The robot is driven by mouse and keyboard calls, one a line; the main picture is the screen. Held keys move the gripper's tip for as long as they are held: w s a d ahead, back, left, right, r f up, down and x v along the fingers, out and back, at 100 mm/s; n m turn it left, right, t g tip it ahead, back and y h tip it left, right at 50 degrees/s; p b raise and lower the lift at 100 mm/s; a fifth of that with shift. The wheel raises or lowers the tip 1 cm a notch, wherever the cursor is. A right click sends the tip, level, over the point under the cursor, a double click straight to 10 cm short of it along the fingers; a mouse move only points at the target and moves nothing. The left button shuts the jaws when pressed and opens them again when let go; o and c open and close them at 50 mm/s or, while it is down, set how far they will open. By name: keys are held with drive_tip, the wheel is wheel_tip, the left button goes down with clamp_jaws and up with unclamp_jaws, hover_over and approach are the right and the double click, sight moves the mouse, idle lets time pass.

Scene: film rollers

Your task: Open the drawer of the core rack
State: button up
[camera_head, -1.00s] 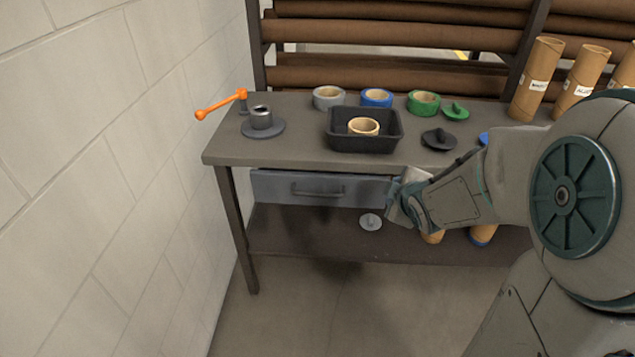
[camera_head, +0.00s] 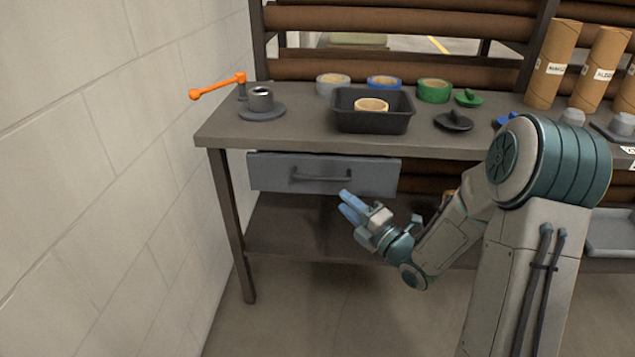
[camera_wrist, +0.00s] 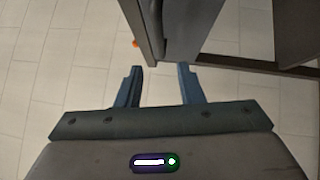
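The grey drawer (camera_head: 270,172) is under the left part of the bench top, and its front looks flush or nearly so with the bench. Its dark bar handle (camera_head: 320,178) runs level across the front. My gripper (camera_head: 346,204) is just below and to the right of the handle, its blue fingers pointing up-left at the drawer. In the wrist view my gripper (camera_wrist: 160,70) has its two fingers apart with nothing between them. A dark panel beyond the fingertips, apparently the drawer front (camera_wrist: 145,30), shows with a bar-like part that looks like the handle (camera_wrist: 178,28).
The bench top (camera_head: 220,130) carries a black tray (camera_head: 370,122) with a tape roll, a spindle base (camera_head: 262,108), an orange crank (camera_head: 215,88) and tape rolls. A lower shelf (camera_head: 290,235) lies beneath. A block wall (camera_head: 110,160) stands left; floor in front is clear.

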sight(317, 179)
drive_tip(key=x, duration=1.1)
drive_tip(key=shift+w+a+b, duration=0.15)
drive_tip(key=shift+w+b, duration=0.1)
drive_tip(key=shift+b, duration=0.15)
clamp_jaws()
